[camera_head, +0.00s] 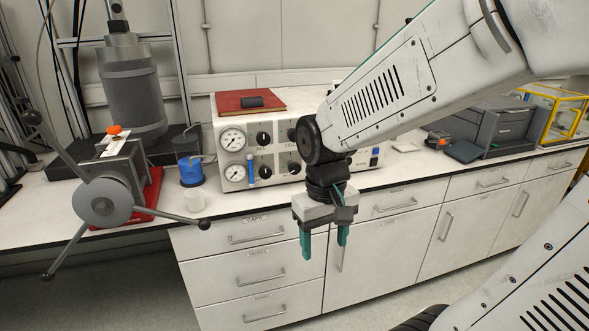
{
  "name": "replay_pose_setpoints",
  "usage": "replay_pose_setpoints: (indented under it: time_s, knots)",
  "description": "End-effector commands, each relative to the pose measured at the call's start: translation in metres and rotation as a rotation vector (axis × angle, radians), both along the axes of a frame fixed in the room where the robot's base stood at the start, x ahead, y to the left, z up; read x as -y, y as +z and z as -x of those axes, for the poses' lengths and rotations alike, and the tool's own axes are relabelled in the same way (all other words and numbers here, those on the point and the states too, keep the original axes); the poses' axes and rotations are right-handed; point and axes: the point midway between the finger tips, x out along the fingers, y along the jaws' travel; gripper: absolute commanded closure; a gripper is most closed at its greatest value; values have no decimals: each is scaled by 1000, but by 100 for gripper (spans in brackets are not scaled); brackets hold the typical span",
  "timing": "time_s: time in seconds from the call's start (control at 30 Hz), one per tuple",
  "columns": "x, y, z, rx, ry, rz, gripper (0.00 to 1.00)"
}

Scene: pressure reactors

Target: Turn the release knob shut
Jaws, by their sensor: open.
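A white control box (230,180) stands on the bench, with two round gauges at its left and black knobs on its front. One black knob (264,139) is right of the upper gauge (232,139). Another black knob (293,167) sits lower, close to my arm. I cannot tell which knob is the release knob; the labels are too small and my arm hides part of the panel. My gripper (324,243) points down in front of the drawers, below the bench edge. Its teal fingers are apart and empty, and touch no knob.
A spoked hand wheel (104,202) is farther left. Drawers (252,239) lie below; floor shows at the bottom.

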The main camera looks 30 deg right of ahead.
Motion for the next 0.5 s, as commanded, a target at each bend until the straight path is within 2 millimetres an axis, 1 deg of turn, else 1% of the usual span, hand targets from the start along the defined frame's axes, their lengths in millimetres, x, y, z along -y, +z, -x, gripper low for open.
replay_pose_setpoints:
  time_s: [0.03, 0.27, 0.3, 0.37, 0.4, 0.5]
  knots:
    - [9, -16, -16, 11, -17, 4, 39]
    - [52, -89, -99, 200, -66, 46, 39]
    - [60, -102, -114, 244, -74, 55, 39]
    - [73, -121, -136, 319, -84, 73, 39]
    - [82, -133, -151, 373, -90, 86, 39]
    - [104, -158, -185, 522, -100, 121, 39]
